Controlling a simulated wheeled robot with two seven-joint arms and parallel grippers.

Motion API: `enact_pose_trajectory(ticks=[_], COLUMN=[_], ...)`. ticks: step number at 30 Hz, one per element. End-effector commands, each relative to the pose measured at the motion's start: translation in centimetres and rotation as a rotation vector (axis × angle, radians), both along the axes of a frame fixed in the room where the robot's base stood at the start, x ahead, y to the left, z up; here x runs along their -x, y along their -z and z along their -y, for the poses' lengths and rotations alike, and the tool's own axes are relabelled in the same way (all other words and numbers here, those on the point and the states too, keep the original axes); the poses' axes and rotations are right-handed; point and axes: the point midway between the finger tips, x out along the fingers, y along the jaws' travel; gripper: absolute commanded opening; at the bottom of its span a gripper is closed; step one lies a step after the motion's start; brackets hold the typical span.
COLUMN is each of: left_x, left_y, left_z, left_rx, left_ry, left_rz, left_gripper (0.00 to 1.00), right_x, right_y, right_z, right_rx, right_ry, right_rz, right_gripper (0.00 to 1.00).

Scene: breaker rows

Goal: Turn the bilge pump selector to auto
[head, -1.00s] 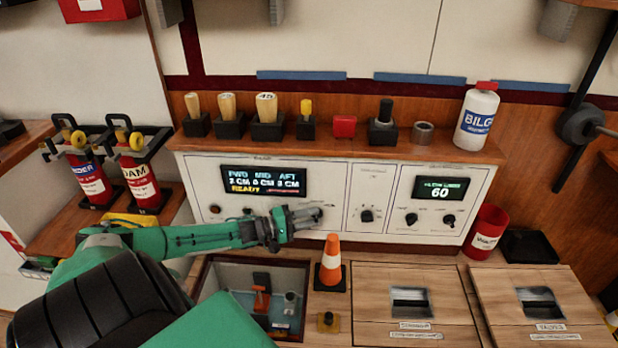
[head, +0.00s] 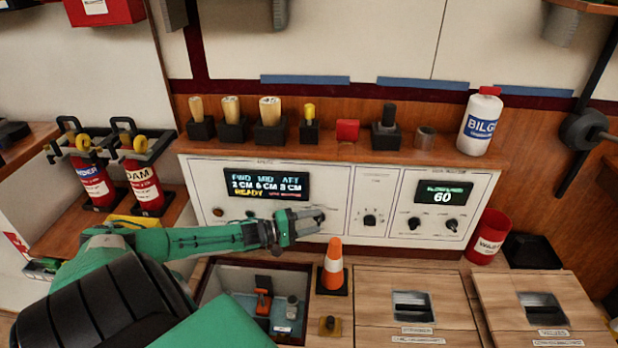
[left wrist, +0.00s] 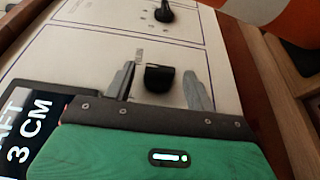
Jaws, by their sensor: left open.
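My left gripper (head: 308,221) is in front of the left section of the white control panel (head: 225,180), below the FWD/MID/AFT display (head: 266,186). In the left wrist view its two fingers (left wrist: 160,72) are open, one on each side of a black knob (left wrist: 160,79), with a gap to each finger. In the head view this knob is mostly hidden by the gripper. Another black knob (head: 370,220) is in the middle section and also shows in the left wrist view (left wrist: 164,12). The small panel lettering is too blurred to read. My right gripper is not in view.
Two more knobs (head: 414,223) sit under the display reading 60 (head: 443,193). An orange cone (head: 333,268) stands below the panel, near an open hatch (head: 232,275). Handles in black blocks (head: 270,118) and a white bottle (head: 480,122) stand on the shelf above.

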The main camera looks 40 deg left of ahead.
Motion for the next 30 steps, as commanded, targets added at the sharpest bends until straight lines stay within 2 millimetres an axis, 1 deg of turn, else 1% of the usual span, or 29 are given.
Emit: enact_pose_trajectory(ticks=[4,8,19,24,27,30], left_x=[0.6,1.9,7.6,9.9,11.1,11.8], left_y=[0.0,0.0,0.0,0.0,0.0,0.0], left_z=[-0.3,-1.0,-3.9,-5.2,-5.7,-6.1], left_rx=[-0.001,-0.001,-0.002,-0.001,-0.001,-0.001], left_ry=[0.000,0.000,0.000,0.000,0.000,0.000], left_rz=[-0.002,-0.004,-0.004,-0.004,-0.004,-0.002], left_gripper=[0.55,0.55,0.55,0.55,0.55,0.55], right_x=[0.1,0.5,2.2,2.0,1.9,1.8], right_y=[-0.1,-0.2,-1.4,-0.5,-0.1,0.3], right_z=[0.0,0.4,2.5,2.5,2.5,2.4], right_rx=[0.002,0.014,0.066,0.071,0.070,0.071], right_ry=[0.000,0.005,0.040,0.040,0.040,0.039], right_rz=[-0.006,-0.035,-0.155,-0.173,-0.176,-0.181], right_gripper=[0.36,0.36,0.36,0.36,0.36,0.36])
